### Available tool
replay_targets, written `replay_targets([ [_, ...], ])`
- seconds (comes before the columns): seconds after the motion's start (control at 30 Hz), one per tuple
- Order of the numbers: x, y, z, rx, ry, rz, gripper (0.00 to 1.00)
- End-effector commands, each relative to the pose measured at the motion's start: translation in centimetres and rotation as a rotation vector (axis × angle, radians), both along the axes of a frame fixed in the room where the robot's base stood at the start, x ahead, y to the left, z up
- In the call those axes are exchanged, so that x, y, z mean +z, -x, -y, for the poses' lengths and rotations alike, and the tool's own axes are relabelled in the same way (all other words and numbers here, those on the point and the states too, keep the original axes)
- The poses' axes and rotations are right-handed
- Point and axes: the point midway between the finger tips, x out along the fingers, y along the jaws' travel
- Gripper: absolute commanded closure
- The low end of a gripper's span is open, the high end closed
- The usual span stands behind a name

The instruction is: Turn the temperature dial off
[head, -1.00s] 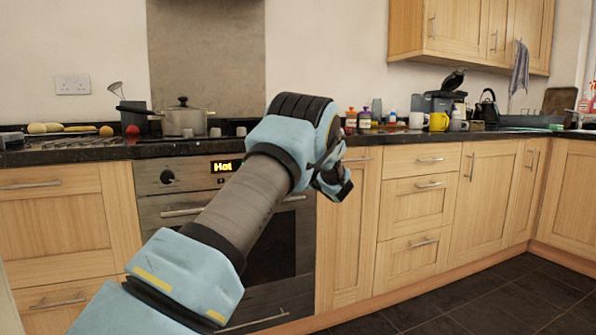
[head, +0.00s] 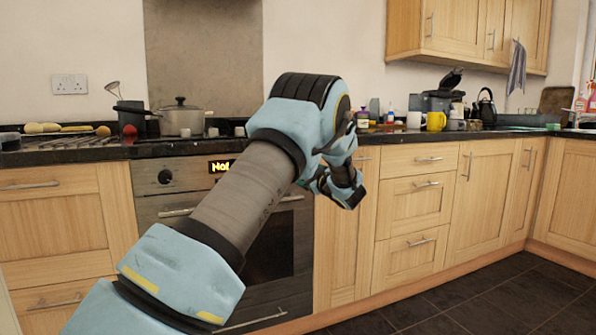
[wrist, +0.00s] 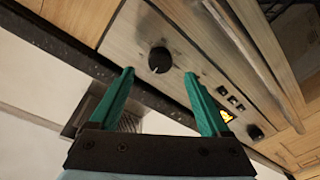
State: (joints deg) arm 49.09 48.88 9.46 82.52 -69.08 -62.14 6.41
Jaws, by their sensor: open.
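The oven panel has two dark round dials. In the wrist view, one dial (wrist: 159,60) lies just beyond my gripper (wrist: 159,74), seen between its two teal fingertips. The fingers are open and empty; contact with the dial cannot be told. The other dial (wrist: 255,131) is at the lower right, past the lit display (wrist: 226,116). In the head view, the left dial (head: 165,176) and display (head: 221,166) show, while my arm hides the panel's right part. No marking visible tells which dial is for temperature.
The oven handle (head: 178,212) runs below the panel. The dark worktop (head: 90,153) juts above it, with a pot (head: 181,121) on the hob. Wooden drawers (head: 417,197) stand to the right. The dark floor (head: 480,298) at right is clear.

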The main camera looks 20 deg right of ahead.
Motion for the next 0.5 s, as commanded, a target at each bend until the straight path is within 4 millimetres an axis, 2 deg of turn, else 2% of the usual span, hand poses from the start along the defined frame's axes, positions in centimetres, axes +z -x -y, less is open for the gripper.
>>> replay_targets([
  [0.1, 0.0, 2.2, 0.6, -0.002, -0.001, -0.001, 0.20],
  [0.2, -0.1, 3.5, 0.8, -0.001, 0.000, -0.001, 0.20],
  [0.33, -0.2, 4.6, 1.1, 0.001, 0.000, -0.001, 0.20],
  [0.5, -0.2, 4.9, 1.1, 0.001, 0.000, -0.001, 0.20],
])
